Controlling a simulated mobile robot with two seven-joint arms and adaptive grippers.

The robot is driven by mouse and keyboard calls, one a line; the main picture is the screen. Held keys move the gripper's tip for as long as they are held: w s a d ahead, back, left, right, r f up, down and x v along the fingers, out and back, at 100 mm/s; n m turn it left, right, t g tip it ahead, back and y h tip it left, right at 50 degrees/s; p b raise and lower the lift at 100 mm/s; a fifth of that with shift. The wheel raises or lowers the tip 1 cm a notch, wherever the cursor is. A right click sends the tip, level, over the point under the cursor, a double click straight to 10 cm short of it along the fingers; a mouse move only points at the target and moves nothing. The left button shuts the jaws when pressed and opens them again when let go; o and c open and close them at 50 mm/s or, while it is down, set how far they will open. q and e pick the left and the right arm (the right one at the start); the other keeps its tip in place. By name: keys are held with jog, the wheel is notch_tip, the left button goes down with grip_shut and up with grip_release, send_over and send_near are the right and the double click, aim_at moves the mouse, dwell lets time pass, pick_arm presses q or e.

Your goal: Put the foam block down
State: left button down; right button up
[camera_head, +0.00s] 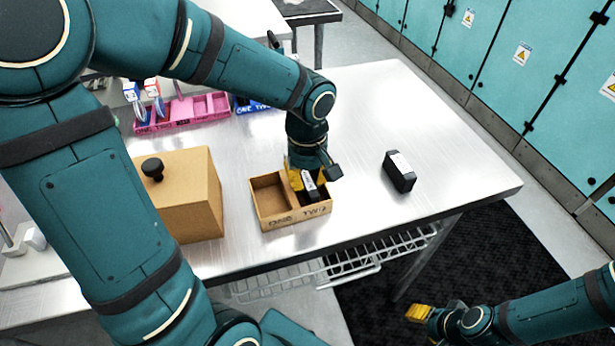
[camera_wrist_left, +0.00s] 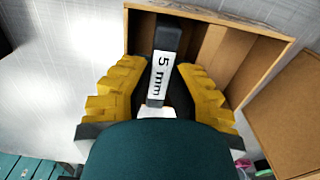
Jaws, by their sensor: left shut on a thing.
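The foam block, a dark block with a white "5 mm" label (camera_wrist_left: 162,75), is between the yellow fingers of my left gripper (camera_wrist_left: 160,98), which is shut on it. In the head view the foam block (camera_head: 311,190) is at the right compartment, marked "TWO", of a small two-compartment wooden box (camera_head: 290,218). My left gripper (camera_head: 305,178) points down over that compartment. Whether the block touches the box floor is hidden. My right gripper (camera_head: 418,313) shows at the lower right, away from the table; its opening cannot be made out.
A second dark block (camera_head: 400,172) with a white label lies on the metal table (camera_head: 450,190) to the right. A brown box with a black knob (camera_head: 190,195) stands left of the wooden box. A pink tray (camera_head: 185,114) and a blue tray (camera_head: 250,106) are behind. The table's right side is mostly free.

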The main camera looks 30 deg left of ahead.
aim_at(307, 180)
pick_arm(q)
jog(key=shift+f, duration=0.2)
jog(key=c, duration=1)
grip_release()
jog(key=shift+r, duration=0.15)
jog(key=shift+r, duration=0.4)
notch_tip(307, 180, up, 11)
jog(key=p, duration=0.3)
jog(key=shift+r, duration=0.2)
jog(key=shift+f, duration=0.1)
